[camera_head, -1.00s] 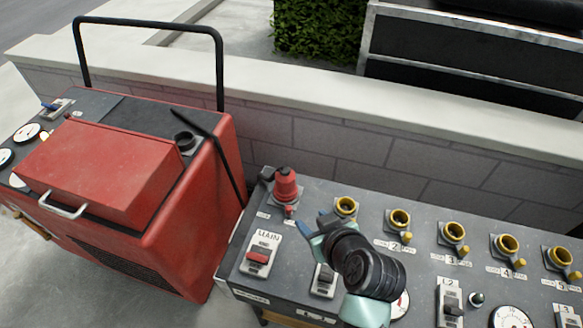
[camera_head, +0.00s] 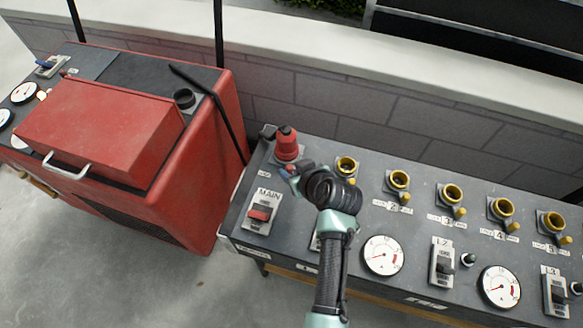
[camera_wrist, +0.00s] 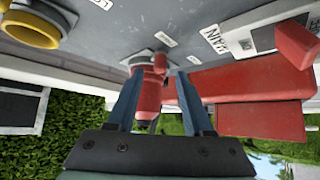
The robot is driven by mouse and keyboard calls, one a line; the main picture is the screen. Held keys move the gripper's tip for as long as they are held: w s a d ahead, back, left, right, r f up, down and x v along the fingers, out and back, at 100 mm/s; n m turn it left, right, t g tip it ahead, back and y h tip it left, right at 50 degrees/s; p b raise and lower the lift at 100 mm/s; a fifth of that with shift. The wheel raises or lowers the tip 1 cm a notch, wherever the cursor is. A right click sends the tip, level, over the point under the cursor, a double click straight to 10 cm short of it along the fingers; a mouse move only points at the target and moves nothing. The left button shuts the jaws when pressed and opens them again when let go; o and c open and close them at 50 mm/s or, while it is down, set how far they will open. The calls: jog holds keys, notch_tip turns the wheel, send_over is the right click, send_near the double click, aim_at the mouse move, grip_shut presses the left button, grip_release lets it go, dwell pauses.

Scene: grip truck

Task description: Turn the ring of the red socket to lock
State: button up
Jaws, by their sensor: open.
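The red socket (camera_head: 286,143) stands at the far left corner of the grey panel (camera_head: 330,150), with a dark cable end beside it. In the wrist view the red socket (camera_wrist: 150,97) shows between my two blue fingers, with a small red lever (camera_wrist: 160,62) on its ring near the panel. My gripper (camera_head: 294,171) is open and close to the near right side of the socket. In the wrist view my gripper (camera_wrist: 157,95) has a finger on each side of the socket in the picture. I cannot tell whether they touch it. My gripper hides the lever in the head view.
A MAIN switch (camera_head: 261,212) with a red rocker sits just in front of the socket. Several yellow sockets, including the nearest (camera_head: 346,166), line the panel to the right. A red machine (camera_head: 110,140) stands on the left, and a low block wall (camera_head: 400,105) runs behind.

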aim_at(289, 167)
jog(key=shift+x, duration=1.15)
jog(key=shift+c, duration=0.3)
grip_shut()
